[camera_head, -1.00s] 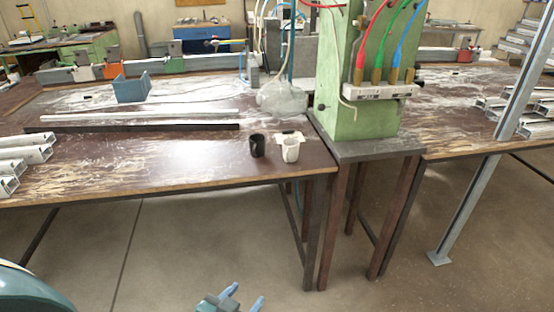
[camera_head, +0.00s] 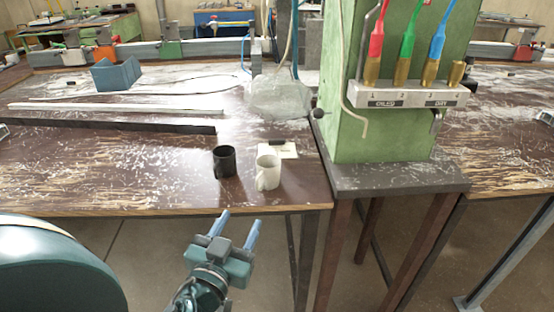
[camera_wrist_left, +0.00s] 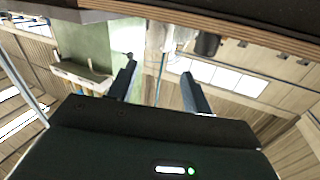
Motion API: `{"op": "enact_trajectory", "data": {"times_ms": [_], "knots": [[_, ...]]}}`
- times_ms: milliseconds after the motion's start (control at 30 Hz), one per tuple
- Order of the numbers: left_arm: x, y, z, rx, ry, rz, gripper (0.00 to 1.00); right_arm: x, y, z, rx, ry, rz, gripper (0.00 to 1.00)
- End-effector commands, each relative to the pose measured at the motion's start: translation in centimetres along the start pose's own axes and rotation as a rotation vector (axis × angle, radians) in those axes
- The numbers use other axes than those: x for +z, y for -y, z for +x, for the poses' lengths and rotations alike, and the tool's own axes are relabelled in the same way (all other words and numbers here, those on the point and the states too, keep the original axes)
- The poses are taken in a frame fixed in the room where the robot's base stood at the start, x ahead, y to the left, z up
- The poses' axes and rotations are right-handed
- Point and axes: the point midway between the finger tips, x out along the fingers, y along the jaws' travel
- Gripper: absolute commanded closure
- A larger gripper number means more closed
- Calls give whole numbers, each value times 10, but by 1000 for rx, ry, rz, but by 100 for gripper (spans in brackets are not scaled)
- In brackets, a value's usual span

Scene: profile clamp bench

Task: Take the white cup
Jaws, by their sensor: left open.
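The white cup (camera_head: 268,172) stands upright on the brown table (camera_head: 110,190) near its front right corner, with its handle toward the lower left. A black cup (camera_head: 225,162) stands just left of it. My left gripper (camera_head: 239,221) is open and empty, in front of the table's front edge and short of both cups. In the left wrist view, which looks upside down, the open fingers (camera_wrist_left: 158,70) point toward the table edge. There the black cup (camera_wrist_left: 207,44) shows near the top, with a pale shape beside it that I cannot clearly make out. My right gripper is out of view.
A pale card with a dark item (camera_head: 280,147) lies behind the white cup. A green column (camera_head: 385,130) with coloured hoses stands to the right. Metal bars (camera_head: 110,122) lie at the left. The table in front of the cups is clear.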

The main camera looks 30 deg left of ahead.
Motion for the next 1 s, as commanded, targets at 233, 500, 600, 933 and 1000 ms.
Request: {"op": "enact_trajectory", "data": {"times_ms": [233, 500, 600, 933, 1000], "knots": [[-6, 0, 20, 0, -9, 1, 50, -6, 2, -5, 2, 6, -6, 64], [-4, 1, 67, -1, -7, 1, 50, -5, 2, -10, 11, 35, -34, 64], [-3, 1, 76, -1, -6, -1, 50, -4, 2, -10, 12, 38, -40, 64], [-7, 1, 113, -2, -7, 3, 50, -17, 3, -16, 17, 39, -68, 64], [-5, 1, 122, -2, -6, 1, 50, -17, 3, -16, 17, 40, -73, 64]]}}
